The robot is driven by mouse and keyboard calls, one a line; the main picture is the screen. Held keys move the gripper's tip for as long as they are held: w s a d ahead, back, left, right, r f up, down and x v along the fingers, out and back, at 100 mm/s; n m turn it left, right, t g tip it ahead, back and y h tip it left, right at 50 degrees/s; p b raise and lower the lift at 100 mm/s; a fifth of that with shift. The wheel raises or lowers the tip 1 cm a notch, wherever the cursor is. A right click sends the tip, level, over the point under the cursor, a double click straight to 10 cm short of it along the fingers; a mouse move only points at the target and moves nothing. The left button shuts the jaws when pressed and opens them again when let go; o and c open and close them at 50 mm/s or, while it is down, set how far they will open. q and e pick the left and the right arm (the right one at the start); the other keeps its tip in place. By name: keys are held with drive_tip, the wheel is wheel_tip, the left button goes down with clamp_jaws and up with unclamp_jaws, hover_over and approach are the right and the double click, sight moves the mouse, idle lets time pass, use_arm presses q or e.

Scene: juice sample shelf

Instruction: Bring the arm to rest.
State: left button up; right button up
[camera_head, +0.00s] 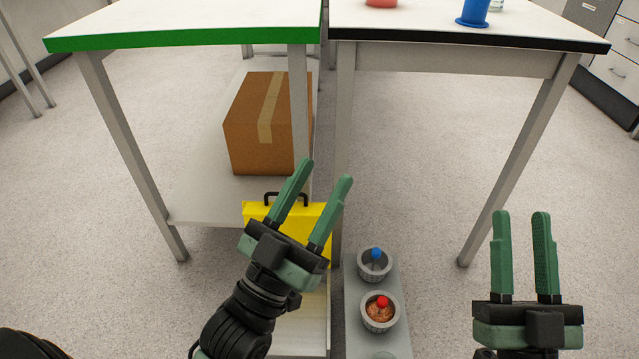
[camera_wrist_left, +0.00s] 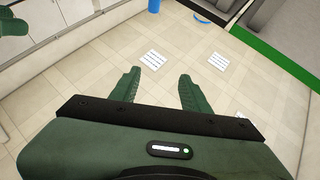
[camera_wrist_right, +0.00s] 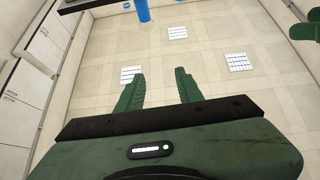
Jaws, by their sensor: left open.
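My left gripper (camera_head: 324,172) is open and empty. In the head view it is in front of the yellow case (camera_head: 257,212), with its fingers pointing up and to the right. My right gripper (camera_head: 521,215) is open and empty at the lower right, fingers pointing straight up, over bare floor in the picture. The left wrist view shows the left fingers (camera_wrist_left: 158,76) apart with nothing between them. The right wrist view shows the right fingers (camera_wrist_right: 159,76) apart and empty too.
A green-edged table (camera_head: 180,38) and a black-edged table (camera_head: 450,45) stand ahead. A cardboard box (camera_head: 250,125) sits on a low shelf (camera_head: 195,195). Between the grippers, a narrow grey ledge (camera_head: 398,335) bears cups with a blue ball (camera_head: 376,254) and a red ball (camera_head: 382,301).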

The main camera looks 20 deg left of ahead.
use_arm(q)
drive_tip(key=shift+w+f, duration=0.1)
drive_tip(key=shift+w, duration=0.05)
